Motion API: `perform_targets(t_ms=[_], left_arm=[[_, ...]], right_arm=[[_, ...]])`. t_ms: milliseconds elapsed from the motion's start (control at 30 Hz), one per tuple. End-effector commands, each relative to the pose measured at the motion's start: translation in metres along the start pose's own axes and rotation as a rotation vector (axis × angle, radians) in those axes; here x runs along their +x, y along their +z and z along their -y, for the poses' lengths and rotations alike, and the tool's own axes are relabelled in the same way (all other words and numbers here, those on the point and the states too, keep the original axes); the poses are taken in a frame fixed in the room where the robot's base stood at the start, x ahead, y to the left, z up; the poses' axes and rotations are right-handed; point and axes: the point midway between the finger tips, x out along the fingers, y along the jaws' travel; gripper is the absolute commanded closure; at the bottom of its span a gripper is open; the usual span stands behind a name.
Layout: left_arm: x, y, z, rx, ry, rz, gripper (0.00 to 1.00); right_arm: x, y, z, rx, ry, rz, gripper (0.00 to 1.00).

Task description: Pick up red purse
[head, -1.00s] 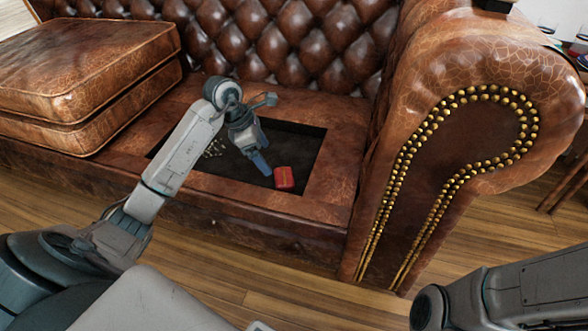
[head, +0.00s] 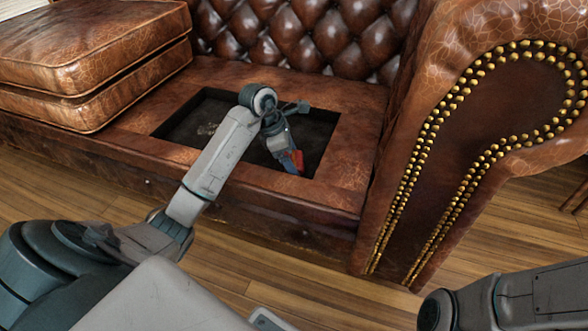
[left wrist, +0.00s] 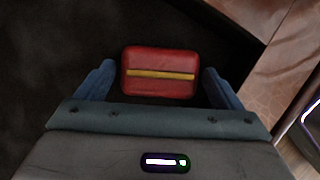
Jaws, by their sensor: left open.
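The red purse (left wrist: 160,85) is a small red block with a yellow stripe. In the left wrist view it lies on the dark floor of the sofa's recess, between the two blue fingers of my left gripper (left wrist: 157,80). The fingers are open, one on each side, with small gaps visible. In the head view my left gripper (head: 292,164) points down into the recess and hides most of the purse (head: 298,158). My right arm shows at the lower right of the head view, but its gripper is out of view.
The recess (head: 232,118) in the brown leather sofa has a raised frame around it. Stacked cushions (head: 90,60) lie to its left, and a studded armrest (head: 470,140) stands to its right.

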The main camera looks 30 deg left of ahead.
Motion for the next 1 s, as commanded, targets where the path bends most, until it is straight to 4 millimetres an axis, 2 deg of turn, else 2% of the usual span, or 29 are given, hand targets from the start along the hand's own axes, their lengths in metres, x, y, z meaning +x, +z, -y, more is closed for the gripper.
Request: perform_targets(t_ms=[33,267,433,767,867,1000], left_arm=[[0.005,0.0,0.0,0.0,0.0,0.001,0.12],[0.004,0.0,0.0,0.0,0.0,0.0,0.14],[0.004,0.0,0.0,0.0,0.0,0.0,0.47],[0.0,0.002,0.0,0.0,0.001,0.0,0.47],[-0.009,0.005,0.0,0.0,0.001,0.0,0.47],[-0.03,0.014,-0.001,0.0,0.002,0.0,0.47]], right_arm=[[-0.004,-0.002,-0.001,0.0,0.0,0.001,0.65],[-0.002,-0.001,-0.001,0.001,0.0,-0.001,0.65],[-0.002,-0.001,-0.001,0.001,0.0,-0.002,0.65],[0.001,0.0,0.0,0.001,0.0,-0.002,0.65],[0.006,0.003,0.002,0.001,0.0,-0.002,0.65],[0.019,0.009,0.005,0.0,0.0,-0.003,0.65]])
